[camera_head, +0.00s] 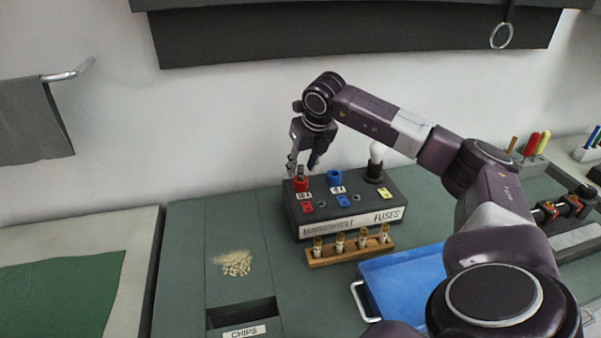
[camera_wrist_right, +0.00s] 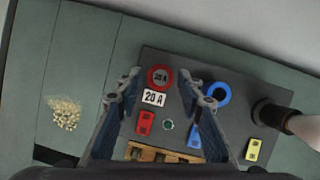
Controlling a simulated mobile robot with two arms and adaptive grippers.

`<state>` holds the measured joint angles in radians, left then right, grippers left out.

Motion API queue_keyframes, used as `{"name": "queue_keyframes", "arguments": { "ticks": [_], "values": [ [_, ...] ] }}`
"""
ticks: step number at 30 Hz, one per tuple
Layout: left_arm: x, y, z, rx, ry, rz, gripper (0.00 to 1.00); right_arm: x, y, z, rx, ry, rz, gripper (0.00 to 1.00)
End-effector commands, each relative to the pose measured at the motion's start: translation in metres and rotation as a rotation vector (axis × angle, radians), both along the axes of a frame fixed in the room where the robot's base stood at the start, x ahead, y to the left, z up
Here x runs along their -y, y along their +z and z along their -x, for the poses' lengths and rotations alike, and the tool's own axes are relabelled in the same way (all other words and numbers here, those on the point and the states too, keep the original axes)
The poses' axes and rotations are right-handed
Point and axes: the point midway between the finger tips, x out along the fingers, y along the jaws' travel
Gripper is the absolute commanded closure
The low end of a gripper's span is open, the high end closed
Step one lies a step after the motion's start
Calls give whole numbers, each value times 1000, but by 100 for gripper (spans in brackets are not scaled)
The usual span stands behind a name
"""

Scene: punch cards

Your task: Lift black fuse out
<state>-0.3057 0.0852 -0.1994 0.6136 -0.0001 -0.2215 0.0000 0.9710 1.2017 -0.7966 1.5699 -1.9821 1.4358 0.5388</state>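The dark fuse box (camera_head: 345,214) stands on the bench against the wall, with a white label on its front. A black round fitting (camera_head: 373,177) with a white upper part (camera_head: 376,153) stands upright at its back right. In the right wrist view the black fitting (camera_wrist_right: 268,112) is at the right, outside my fingers. My right gripper (camera_head: 302,163) is open and empty, pointing down above the box's left end, over the red round fitting (camera_head: 301,184). In the wrist view its fingers flank this red fitting (camera_wrist_right: 160,78). The blue round fitting (camera_head: 334,178) sits between red and black.
A wooden rack (camera_head: 348,254) with several fuses stands before the box. A blue tray (camera_head: 405,277) lies at front right, partly under my right arm. Pale chips (camera_head: 235,264) lie left, behind the CHIPS slot (camera_head: 241,312). Tools stand far right.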

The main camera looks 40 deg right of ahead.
Motion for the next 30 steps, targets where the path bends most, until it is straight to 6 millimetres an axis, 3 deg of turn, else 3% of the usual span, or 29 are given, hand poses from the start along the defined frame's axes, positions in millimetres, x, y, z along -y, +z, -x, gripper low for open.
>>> {"name": "queue_keyframes", "arguments": {
  "ticks": [6, 13, 22, 30],
  "values": [
    [2, 9, -6, 9, 1, 3, 100, 2, -19, -8, 0, 1, -1, 65],
    [6, 9, -12, 18, 2, 8, 100, 2, -20, -8, 1, 1, 0, 66],
    [7, 9, -11, 17, 1, 9, 100, 2, -20, -8, 1, 0, -1, 99],
    [7, 8, -10, 16, 1, 9, 100, 2, -19, -8, 1, 0, -1, 100]
  ]
}}
